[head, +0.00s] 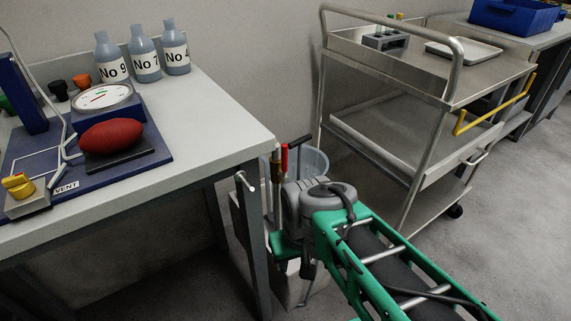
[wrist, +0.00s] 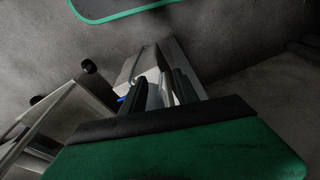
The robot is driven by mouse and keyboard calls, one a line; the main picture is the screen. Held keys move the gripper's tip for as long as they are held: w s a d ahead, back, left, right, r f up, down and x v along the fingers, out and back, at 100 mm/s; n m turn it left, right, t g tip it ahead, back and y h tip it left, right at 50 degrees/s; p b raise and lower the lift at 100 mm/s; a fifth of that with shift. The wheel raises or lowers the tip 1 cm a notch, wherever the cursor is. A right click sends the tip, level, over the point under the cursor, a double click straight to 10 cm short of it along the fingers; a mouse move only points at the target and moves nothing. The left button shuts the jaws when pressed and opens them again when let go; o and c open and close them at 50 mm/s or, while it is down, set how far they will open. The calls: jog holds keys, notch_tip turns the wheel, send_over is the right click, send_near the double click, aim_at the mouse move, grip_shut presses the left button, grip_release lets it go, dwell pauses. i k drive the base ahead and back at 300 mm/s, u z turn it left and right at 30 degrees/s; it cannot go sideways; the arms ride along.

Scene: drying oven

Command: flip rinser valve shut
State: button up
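I cannot pick out the rinser valve for certain. In the head view, a red-handled upright part (head: 284,158) with a black bar stands by a grey bucket (head: 312,160), beside the bench end. A pale lever or peg (head: 246,181) sticks out near the bench leg. My arm reaches down there, and its wrist hides much of what lies behind; the fingers are not clear in that view. In the wrist view, my gripper (wrist: 162,92) points at a pale metal box-like thing (wrist: 172,55), with a small blue spot beside it. The dark fingers stand apart, with pale surfaces showing between them.
The bench (head: 215,120) at left holds a blue board with a gauge (head: 103,96), a red bulb (head: 111,136), a yellow knob (head: 17,185) marked VENT nearby, and numbered bottles (head: 145,56). A steel cart (head: 420,150) with a yellow handle stands right. Floor is open at lower right.

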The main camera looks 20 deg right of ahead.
aim_at(283, 174)
jog(key=u, duration=0.6)
jog(key=k, duration=1.35)
jog(key=u, duration=1.15)
jog(key=i, duration=0.7)
jog(key=u, duration=0.25)
